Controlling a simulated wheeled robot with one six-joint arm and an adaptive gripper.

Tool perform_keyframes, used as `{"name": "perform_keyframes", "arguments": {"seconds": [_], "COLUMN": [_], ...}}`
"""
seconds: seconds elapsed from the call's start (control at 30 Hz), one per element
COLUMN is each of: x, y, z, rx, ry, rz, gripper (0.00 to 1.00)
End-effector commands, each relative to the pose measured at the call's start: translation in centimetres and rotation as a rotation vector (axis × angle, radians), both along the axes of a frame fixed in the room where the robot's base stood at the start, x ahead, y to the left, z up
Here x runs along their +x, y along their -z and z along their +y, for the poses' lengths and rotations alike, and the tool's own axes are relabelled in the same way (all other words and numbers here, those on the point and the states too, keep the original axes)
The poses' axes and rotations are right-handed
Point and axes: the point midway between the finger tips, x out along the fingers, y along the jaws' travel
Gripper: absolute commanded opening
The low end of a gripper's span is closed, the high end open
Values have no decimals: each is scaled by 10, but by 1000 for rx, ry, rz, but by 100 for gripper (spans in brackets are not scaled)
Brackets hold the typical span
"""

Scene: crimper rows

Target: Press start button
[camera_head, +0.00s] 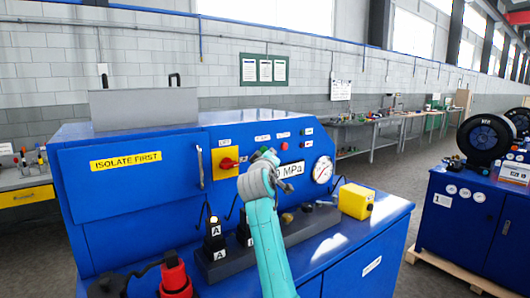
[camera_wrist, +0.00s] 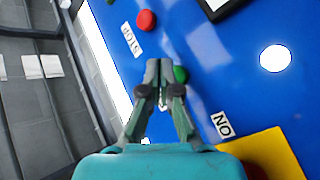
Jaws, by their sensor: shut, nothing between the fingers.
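My gripper (camera_wrist: 165,66) is shut and empty, with its fingertips together at the blue panel. A green button (camera_wrist: 181,74) shows just beside the fingertips in the wrist view, partly covered by them. I cannot tell whether they touch it. A red button (camera_wrist: 146,20) sits apart from them, with a STOP label (camera_wrist: 131,40) beside it. In the head view my gripper (camera_head: 268,151) is in front of the machine panel, left of the red button (camera_head: 283,146). The green button is hidden there behind my arm.
A red rotary switch (camera_head: 228,163) on a yellow plate is left of my gripper. The pressure display (camera_head: 292,169) and round gauge (camera_head: 323,169) are to the right. A yellow box (camera_head: 356,200) and black blocks marked A (camera_head: 214,232) stand on the machine's ledge.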

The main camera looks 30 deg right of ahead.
Motion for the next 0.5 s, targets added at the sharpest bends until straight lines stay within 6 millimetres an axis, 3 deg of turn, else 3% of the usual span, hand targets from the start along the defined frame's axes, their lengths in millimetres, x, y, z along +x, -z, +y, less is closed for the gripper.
{"name": "perform_keyframes", "arguments": {"seconds": [0.5], "x": [8], "y": [0], "z": [0], "rx": [0], "ry": [0], "rz": [0], "gripper": [0]}}
